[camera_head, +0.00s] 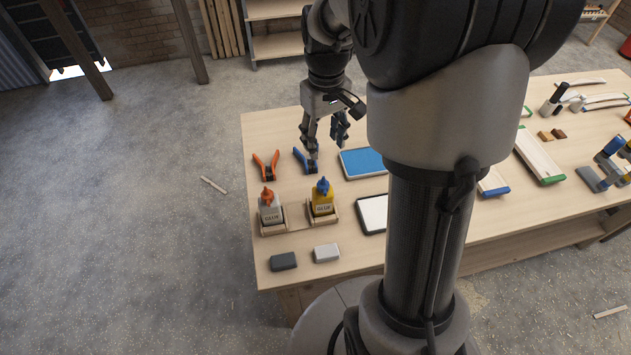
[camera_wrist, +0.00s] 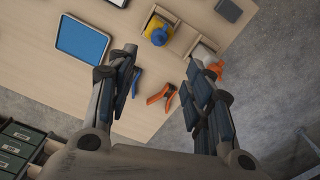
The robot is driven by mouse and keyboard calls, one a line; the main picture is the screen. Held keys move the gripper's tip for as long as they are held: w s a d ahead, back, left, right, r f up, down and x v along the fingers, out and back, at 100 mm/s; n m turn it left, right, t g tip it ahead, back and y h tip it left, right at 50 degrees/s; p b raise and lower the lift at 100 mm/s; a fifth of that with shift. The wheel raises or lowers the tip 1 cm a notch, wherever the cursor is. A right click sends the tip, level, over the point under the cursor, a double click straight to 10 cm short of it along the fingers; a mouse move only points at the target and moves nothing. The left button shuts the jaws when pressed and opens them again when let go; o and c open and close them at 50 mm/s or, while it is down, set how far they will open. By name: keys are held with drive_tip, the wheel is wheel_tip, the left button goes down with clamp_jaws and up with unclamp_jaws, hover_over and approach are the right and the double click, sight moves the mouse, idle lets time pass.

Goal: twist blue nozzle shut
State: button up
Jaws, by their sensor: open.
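The blue nozzle (camera_head: 323,185) tops a yellow glue bottle (camera_head: 323,201), which stands upright in a wooden holder (camera_head: 311,216) on the table. In the wrist view the blue nozzle (camera_wrist: 159,36) is seen from above, beyond my fingertips and between them in picture width. My gripper (camera_head: 325,146) is open and empty, above the table and behind the bottle; its spread fingers also show in the wrist view (camera_wrist: 160,68).
Orange pliers (camera_head: 266,165) and blue pliers (camera_head: 305,160) lie behind the bottles. A blue-surfaced tray (camera_head: 363,162) and a white-surfaced tray (camera_head: 373,213) lie to the right. Dark (camera_head: 284,261) and light (camera_head: 327,252) blocks lie in front. My arm hides the table's middle.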

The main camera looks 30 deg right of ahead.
sight(323, 184)
wheel_tip(323, 184, down, 16)
drive_tip(key=b, duration=0.3)
drive_tip(key=shift+d, duration=0.1)
drive_tip(key=shift+c, duration=0.4)
